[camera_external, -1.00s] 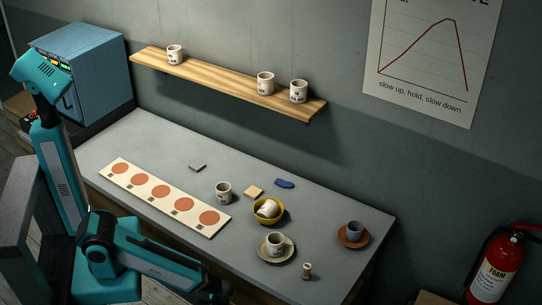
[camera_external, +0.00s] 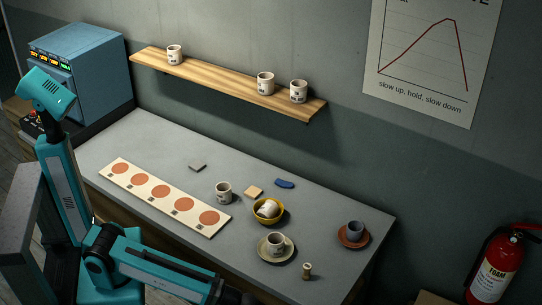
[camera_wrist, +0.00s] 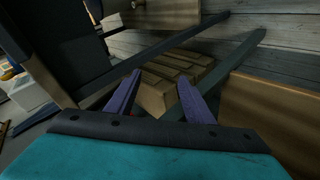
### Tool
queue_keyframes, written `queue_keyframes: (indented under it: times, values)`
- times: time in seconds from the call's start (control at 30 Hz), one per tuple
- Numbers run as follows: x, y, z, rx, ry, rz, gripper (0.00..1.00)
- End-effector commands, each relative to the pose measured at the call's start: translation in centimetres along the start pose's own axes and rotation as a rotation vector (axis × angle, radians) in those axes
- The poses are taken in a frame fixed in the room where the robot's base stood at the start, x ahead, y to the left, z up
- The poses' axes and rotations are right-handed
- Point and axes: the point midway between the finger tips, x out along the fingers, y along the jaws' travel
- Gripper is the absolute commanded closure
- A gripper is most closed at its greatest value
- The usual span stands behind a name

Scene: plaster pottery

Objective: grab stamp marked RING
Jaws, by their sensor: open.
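A small upright stamp-like piece (camera_external: 307,271) with a pale knob and dark lower part stands near the front right edge of the grey worktop (camera_external: 330,215). Its marking is too small to read. My gripper (camera_wrist: 159,76) is open and empty in the wrist view, its two purple fingers spread. In the external view my forearm reaches along the bottom edge, and its dark end is low and left of the stamp, apart from it. The stamp does not show in the wrist view.
A cup on a saucer (camera_external: 262,250), a yellow bowl (camera_external: 279,217) holding a cup, a standing cup (camera_external: 223,192), and a grey cup (camera_external: 355,228) on a brown saucer share the worktop. A strip with orange discs (camera_external: 107,176) lies left. Stacked brown blocks (camera_wrist: 160,97) lie beyond my fingers.

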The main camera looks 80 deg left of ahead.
Motion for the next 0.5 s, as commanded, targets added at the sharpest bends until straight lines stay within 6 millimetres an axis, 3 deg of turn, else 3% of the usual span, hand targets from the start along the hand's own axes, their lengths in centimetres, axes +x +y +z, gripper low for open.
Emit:
queue_keyframes:
  times: [0.27, 0.5]
  values:
    - [-1.4, 7.4, -2.2, -0.060, 0.097, 0.160, 0.52]
    - [-4.2, 12.0, -6.7, -0.018, 0.216, 0.255, 0.52]
